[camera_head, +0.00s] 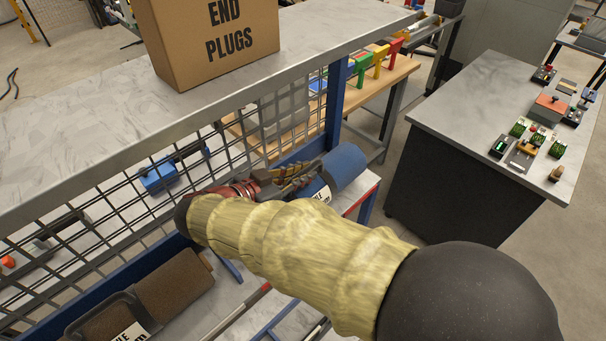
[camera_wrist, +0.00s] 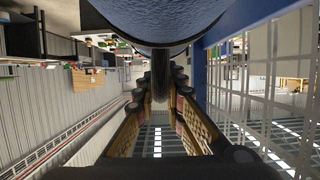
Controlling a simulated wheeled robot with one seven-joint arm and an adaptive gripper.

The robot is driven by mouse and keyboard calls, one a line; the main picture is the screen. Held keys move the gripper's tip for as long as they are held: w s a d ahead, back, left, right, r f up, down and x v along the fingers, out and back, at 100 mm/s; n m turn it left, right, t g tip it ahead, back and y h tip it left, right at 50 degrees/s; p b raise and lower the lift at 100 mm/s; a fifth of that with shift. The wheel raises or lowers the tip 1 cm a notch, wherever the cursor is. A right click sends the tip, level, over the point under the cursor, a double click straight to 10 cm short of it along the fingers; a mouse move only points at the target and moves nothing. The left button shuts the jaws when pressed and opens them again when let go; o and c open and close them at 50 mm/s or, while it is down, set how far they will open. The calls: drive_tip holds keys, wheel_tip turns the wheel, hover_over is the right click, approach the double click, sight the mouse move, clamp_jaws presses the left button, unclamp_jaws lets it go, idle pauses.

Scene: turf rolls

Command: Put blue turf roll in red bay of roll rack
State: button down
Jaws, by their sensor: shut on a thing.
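The blue turf roll (camera_head: 346,164) shows in the head view just beyond my gripper (camera_head: 304,178), with a white label near its lower left end. My gripper is shut on this roll and holds it beside the mesh panel. In the wrist view the roll (camera_wrist: 160,18) spans the top, and the gripper fingers (camera_wrist: 160,82) converge just below it. A red edge (camera_head: 364,195) shows to the right of and below the roll; I cannot tell whether it belongs to the red bay. My arm hides much of the rack.
A wire mesh panel (camera_head: 100,205) with a blue post (camera_head: 336,98) stands close to my gripper. Brown rolls (camera_head: 175,278) lie at lower left. A cardboard box (camera_head: 213,42) stands on a grey counter. A dark bench (camera_head: 440,170) with small items stands at right, with open floor before it.

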drive_tip(key=shift+f+b, duration=0.1)
drive_tip(key=shift+b, duration=0.25)
drive_tip(key=c, duration=2)
unclamp_jaws()
drive_tip(key=shift+o, duration=0.6)
drive_tip(key=shift+f, duration=0.1)
drive_tip(key=r+p, duration=0.1)
drive_tip(key=p, duration=0.1)
drive_tip(key=shift+r+p, duration=0.35)
drive_tip(key=v, duration=0.4)
drive_tip(key=p+v, duration=0.1)
drive_tip(key=v, duration=0.7)
drive_tip(key=shift+f, duration=0.3)
